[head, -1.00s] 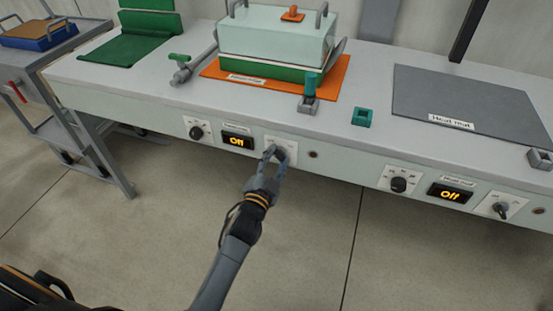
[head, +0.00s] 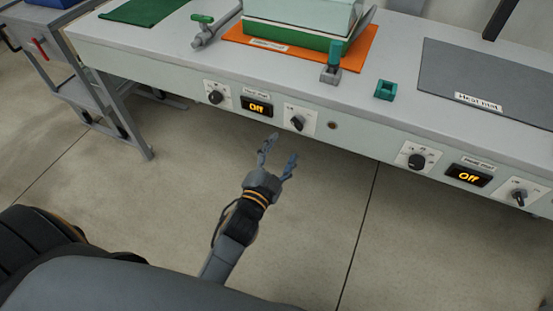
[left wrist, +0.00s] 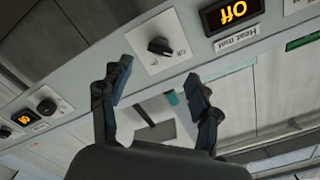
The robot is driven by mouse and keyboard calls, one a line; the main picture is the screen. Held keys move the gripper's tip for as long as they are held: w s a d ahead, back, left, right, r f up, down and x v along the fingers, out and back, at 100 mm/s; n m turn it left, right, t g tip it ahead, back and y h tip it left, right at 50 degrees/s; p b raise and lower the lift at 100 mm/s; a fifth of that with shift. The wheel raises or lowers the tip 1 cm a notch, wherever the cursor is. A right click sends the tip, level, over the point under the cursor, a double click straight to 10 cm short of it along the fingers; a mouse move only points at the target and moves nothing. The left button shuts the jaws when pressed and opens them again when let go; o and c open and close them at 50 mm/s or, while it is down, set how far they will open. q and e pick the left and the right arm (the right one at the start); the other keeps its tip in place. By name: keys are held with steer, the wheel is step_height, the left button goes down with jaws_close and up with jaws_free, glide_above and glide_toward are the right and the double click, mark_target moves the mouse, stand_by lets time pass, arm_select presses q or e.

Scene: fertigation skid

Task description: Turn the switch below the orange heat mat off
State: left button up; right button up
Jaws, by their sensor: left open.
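The orange heat mat (head: 364,62) lies on the bench under a green-and-pale box. Below it, on the bench's front panel, is the switch (head: 297,122), a dark knob on a white plate. The display (head: 257,107) to its left reads "Off". In the left wrist view, upside down, the knob (left wrist: 160,46) and the "Off" display (left wrist: 232,14) also show. My left gripper (head: 280,150) is open and empty, below and in front of the switch, apart from it. Its fingers (left wrist: 158,78) are spread in the wrist view. My right gripper is not in view.
Left of the display is another dial (head: 215,97). A small round fitting (head: 332,125) sits right of the switch. The grey mat (head: 490,80) has its own dial (head: 417,161), "Off" display (head: 468,175) and switch (head: 519,197). The floor below is clear.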

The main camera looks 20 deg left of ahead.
arm_select(q)
steer(key=shift+s+a, duration=0.1)
steer(key=shift+s, duration=1.55)
